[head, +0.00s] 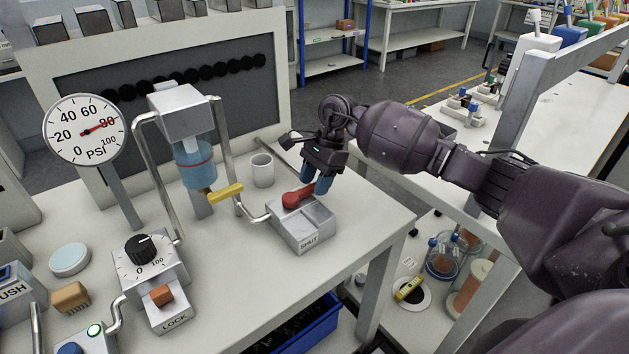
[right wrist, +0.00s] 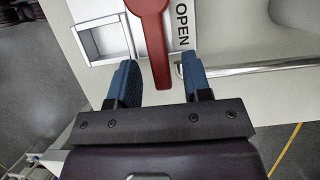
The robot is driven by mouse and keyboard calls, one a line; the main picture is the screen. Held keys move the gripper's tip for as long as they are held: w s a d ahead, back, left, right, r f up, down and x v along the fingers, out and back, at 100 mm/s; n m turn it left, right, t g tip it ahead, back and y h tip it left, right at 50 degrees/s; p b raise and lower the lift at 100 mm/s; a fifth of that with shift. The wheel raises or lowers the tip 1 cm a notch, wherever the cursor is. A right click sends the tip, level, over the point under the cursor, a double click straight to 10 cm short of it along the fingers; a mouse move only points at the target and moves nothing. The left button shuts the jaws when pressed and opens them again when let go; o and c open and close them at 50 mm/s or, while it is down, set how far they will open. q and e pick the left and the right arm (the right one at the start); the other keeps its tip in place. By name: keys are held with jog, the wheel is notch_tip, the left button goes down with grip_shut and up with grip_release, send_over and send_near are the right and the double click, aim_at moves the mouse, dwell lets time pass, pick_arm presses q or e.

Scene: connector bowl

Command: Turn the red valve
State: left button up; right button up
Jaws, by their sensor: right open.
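My right gripper (head: 318,183) is over the box at the handle. In the right wrist view its two blue fingers (right wrist: 159,82) are apart, with the handle's end between them and gaps showing on both sides. The left gripper is not in view.
A bent metal pipe (head: 250,215) runs from the box to a blue filter (head: 196,166) with a yellow lever (head: 226,192). A white cup (head: 262,170) stands behind. A pressure gauge (head: 85,130), a black dial (head: 143,249) and an orange LOCK switch (head: 161,295) are to the left.

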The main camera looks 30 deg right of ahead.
jog(key=shift+f, duration=0.15)
grip_shut()
jog(key=shift+a, duration=0.1)
